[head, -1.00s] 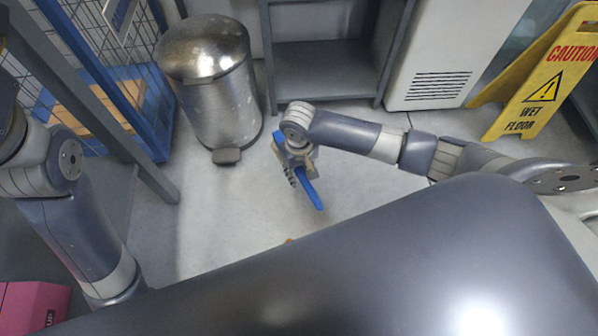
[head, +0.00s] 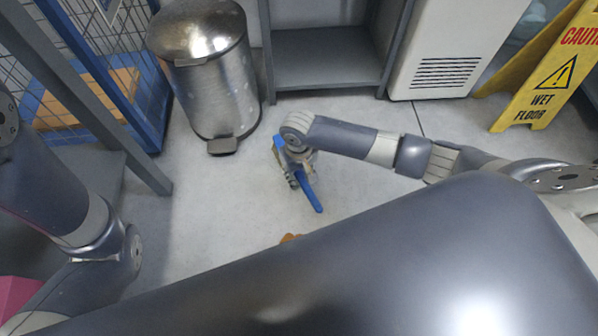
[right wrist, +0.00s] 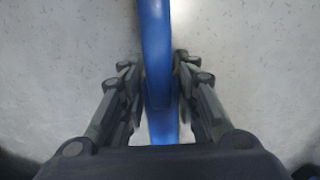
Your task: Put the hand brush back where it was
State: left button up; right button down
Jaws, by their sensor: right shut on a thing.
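The blue hand brush (head: 311,193) is held in my right gripper (head: 298,176) above the grey floor in the head view. Its blue handle points down and to the right, and another blue end shows at the upper left of the gripper. In the right wrist view the blue brush (right wrist: 155,50) runs between the two dark fingers of the right gripper (right wrist: 160,85), which are shut on it.
A metal pedal bin (head: 209,75) stands near a blue wire cage (head: 150,100). A grey shelf unit (head: 328,72), a white cabinet (head: 448,50) and a yellow wet floor sign (head: 540,85) stand behind. A small orange-brown thing (head: 290,238) shows partly beyond my body. The floor between is clear.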

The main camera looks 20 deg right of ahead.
jog(key=shift+f, duration=0.75)
dwell(0.4)
jog(key=c, duration=1.2)
grip_release()
jog(key=shift+o, duration=0.2)
